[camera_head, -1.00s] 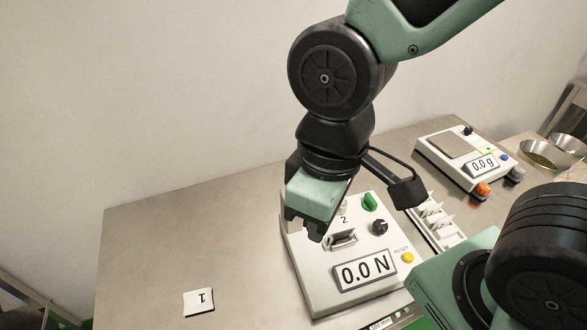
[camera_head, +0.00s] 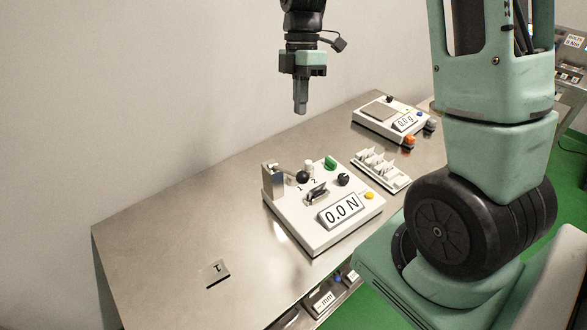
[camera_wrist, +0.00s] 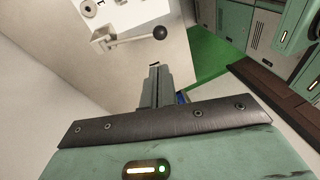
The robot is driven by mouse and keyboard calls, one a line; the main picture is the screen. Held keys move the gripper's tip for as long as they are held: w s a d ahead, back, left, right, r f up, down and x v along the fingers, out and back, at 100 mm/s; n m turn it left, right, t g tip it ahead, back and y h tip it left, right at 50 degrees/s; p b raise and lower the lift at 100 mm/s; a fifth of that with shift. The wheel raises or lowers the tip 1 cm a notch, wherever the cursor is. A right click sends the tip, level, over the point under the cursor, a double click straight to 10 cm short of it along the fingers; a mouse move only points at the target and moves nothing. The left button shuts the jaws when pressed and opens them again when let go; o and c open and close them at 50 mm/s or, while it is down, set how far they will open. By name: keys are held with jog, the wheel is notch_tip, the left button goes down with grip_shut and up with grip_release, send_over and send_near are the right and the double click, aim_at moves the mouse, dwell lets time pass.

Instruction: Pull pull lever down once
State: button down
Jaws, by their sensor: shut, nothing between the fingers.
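The pull lever (camera_head: 287,173) is an arm with a black ball knob (camera_head: 302,177), mounted on a metal post (camera_head: 272,182) at the left of the white force tester (camera_head: 320,230). The tester's display (camera_head: 341,211) reads 0.0 N. In the wrist view the lever (camera_wrist: 130,40) and its black knob (camera_wrist: 160,32) show beyond the fingers, and the lever lies roughly sideways there. My gripper (camera_head: 300,108) is shut and empty, pointing down, high above the tester and apart from the lever. In the wrist view my gripper (camera_wrist: 154,70) also looks shut.
A white rack (camera_head: 382,170) and a scale (camera_head: 392,118) reading 0.0 g stand right of and behind the tester. The tester has a green knob (camera_head: 330,162) and a yellow button (camera_head: 369,196). A label marked 1 (camera_head: 214,273) lies on the metal table (camera_head: 150,235), whose left part is mostly clear.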

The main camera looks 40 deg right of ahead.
jog(key=shift+s+d, duration=0.1)
jog(key=shift+d, duration=0.5)
jog(key=p, duration=0.5)
send_over(290, 172)
jog(key=s, duration=0.4)
jog(key=f, duration=0.9)
jog(key=d+f, duration=0.1)
jog(key=f, duration=0.3)
jog(key=shift+w+f, duration=0.1)
jog(key=shift+f, duration=0.05)
jog(key=shift+f+b, duration=0.1)
jog(key=shift+b, duration=0.25)
